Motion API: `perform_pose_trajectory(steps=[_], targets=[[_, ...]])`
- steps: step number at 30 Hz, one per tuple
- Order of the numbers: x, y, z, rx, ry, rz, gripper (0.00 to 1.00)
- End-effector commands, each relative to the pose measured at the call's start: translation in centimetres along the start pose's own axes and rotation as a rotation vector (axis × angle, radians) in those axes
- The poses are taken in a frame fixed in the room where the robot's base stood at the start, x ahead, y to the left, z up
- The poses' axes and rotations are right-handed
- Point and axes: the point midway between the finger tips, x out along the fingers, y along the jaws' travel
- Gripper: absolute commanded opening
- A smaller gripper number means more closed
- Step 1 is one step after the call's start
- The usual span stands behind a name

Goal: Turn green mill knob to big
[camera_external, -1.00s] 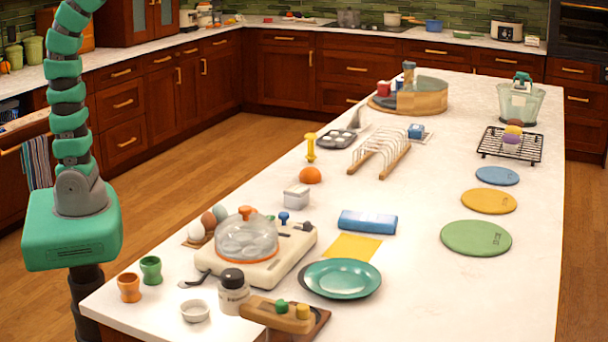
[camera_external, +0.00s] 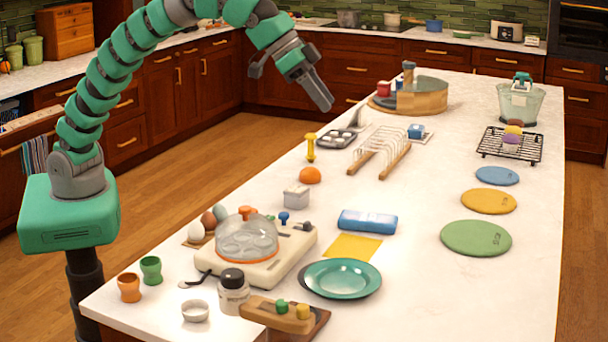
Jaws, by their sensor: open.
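A wooden block-shaped piece (camera_external: 262,312), which looks like the mill, lies near the front edge of the white counter. It carries a green knob (camera_external: 281,306) and, just right of it, a yellow knob (camera_external: 303,311). Any size marking on it is too small to read. My gripper (camera_external: 322,98) is open and empty, high up and far from the knobs. Its grey fingers point down to the right, above the far left side of the counter.
Close behind the mill are a black-lidded jar (camera_external: 233,295), a teal plate (camera_external: 342,279) and an egg cooker (camera_external: 245,245) with a clear dome. Orange (camera_external: 129,288) and green (camera_external: 151,270) cups stand at the front left. The counter's front right is clear.

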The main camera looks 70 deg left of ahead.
Motion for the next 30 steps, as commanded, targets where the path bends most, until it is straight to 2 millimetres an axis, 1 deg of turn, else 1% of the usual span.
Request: perform_pose_trajectory(steps=[1, 2, 3, 5, 6, 8, 9, 12, 15, 18, 21, 26, 30], targets=[[0.9, 2.6, 0.8, 0.02, -0.024, 0.011, 0.42], [1.5, 4.0, 1.5, 0.028, -0.039, 0.015, 0.42], [2.3, 5.9, 2.4, 0.041, -0.057, 0.021, 0.42], [3.1, 8.6, 3.7, 0.058, -0.082, 0.03, 0.42], [3.8, 10.4, 4.8, 0.07, -0.104, 0.033, 0.42], [4.6, 13.1, 6.4, 0.089, -0.13, 0.04, 0.42], [5.1, 14.8, 7.5, 0.1, -0.145, 0.045, 0.42], [6.1, 18.7, 10.6, 0.129, -0.19, 0.05, 0.42], [6.9, 21.8, 13.2, 0.151, -0.221, 0.056, 0.42], [7.3, 23.8, 15.2, 0.166, -0.247, 0.056, 0.42], [7.6, 24.9, 16.5, 0.176, -0.262, 0.056, 0.42], [8.2, 25.4, 17.1, 0.179, -0.267, 0.056, 0.42], [9.8, 25.5, 17.5, 0.179, -0.266, 0.058, 0.42]])
